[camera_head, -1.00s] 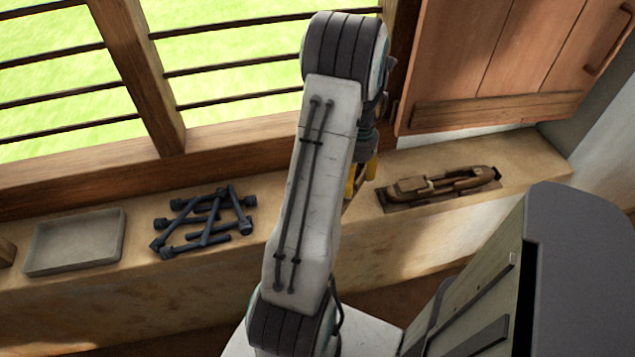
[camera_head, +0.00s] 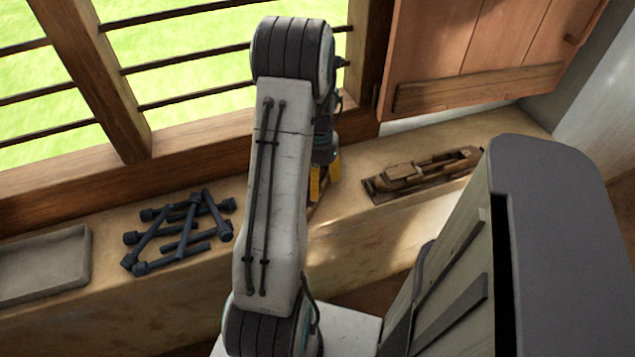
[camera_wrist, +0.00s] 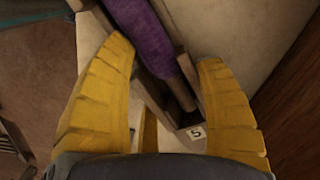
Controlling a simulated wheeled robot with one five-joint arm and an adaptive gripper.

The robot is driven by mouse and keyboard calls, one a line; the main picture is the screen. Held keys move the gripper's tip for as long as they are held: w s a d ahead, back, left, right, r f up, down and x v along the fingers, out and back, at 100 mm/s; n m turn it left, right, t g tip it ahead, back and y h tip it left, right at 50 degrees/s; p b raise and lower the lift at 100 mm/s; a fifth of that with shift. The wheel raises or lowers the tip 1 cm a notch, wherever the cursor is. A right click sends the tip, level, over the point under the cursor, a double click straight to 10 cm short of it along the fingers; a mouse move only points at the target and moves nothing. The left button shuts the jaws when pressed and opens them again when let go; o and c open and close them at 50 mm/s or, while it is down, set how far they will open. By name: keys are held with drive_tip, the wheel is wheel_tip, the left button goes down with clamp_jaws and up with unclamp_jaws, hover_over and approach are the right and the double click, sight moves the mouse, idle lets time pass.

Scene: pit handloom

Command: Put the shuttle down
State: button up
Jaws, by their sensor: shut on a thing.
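My gripper (camera_head: 326,180) has yellow fingers and hangs over the window sill, partly behind my arm in the head view. In the wrist view my gripper (camera_wrist: 166,58) is shut on the shuttle (camera_wrist: 187,82), a narrow wooden frame running between the fingers. A purple wound bobbin (camera_wrist: 145,35) lies inside it, and a small white label with a dark mark is at its near end. In the head view only a thin brown piece of the shuttle (camera_head: 315,210) shows below the fingers. I cannot tell whether it touches the sill.
The pale sill (camera_head: 345,228) has bare room around my gripper. To the right lies a brown wooden tool (camera_head: 425,172) on a dark base. To the left are several dark rods (camera_head: 180,230) in a heap and a shallow grey tray (camera_head: 45,262). A large grey-topped body stands at front right.

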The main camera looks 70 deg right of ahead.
drive_tip(key=o, duration=1.3)
drive_tip(key=r, duration=0.4)
drive_tip(key=r+p, duration=0.1)
drive_tip(key=r, duration=0.3)
drive_tip(key=d+r, duration=0.1)
drive_tip(key=r, duration=0.3)
drive_tip(key=shift+p, duration=0.4)
drive_tip(key=shift+w, duration=0.1)
